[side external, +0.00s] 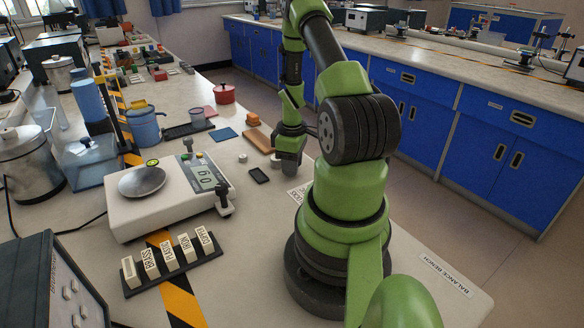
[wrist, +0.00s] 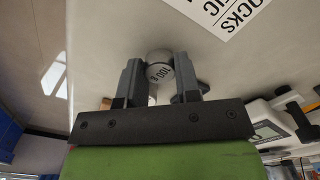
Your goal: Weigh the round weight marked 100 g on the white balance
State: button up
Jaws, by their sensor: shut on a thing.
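In the side view my gripper (side external: 289,166) is low over the bench, right of the balance; whether the weight touches the bench is unclear. The white balance (side external: 128,218) stands at the left with a round metal pan (side external: 142,182).
A black rack of labelled blocks (side external: 172,264) stands in front of the balance. A black pad (side external: 259,175) and a small white piece (side external: 243,158) lie between balance and gripper. A blue mug (side external: 145,126) and red pot (side external: 224,93) stand farther back.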

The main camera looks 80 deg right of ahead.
notch_tip(320, 180, up, 7)
jog(key=shift+r, duration=0.2)
jog(key=shift+n, duration=0.5)
jog(key=w+a+r, duration=0.1)
jog(key=w+a, duration=0.1)
jog(key=w, duration=0.5)
jog(key=w+a+r, duration=0.2)
jog(key=w+a, duration=0.1)
jog(key=w, duration=0.5)
jog(key=w+a+r, duration=0.1)
jog(key=w+a, duration=0.2)
jog(key=w, duration=0.4)
jog(key=shift+w+a+r, duration=0.15)
jog(key=r, duration=0.2)
send_over(142, 180)
jog(key=shift+f, duration=0.15)
jog(key=shift+a+f, duration=0.1)
jog(key=shift+f, duration=2.95)
jog(key=shift+f, duration=0.35)
jog(key=o, duration=1.3)
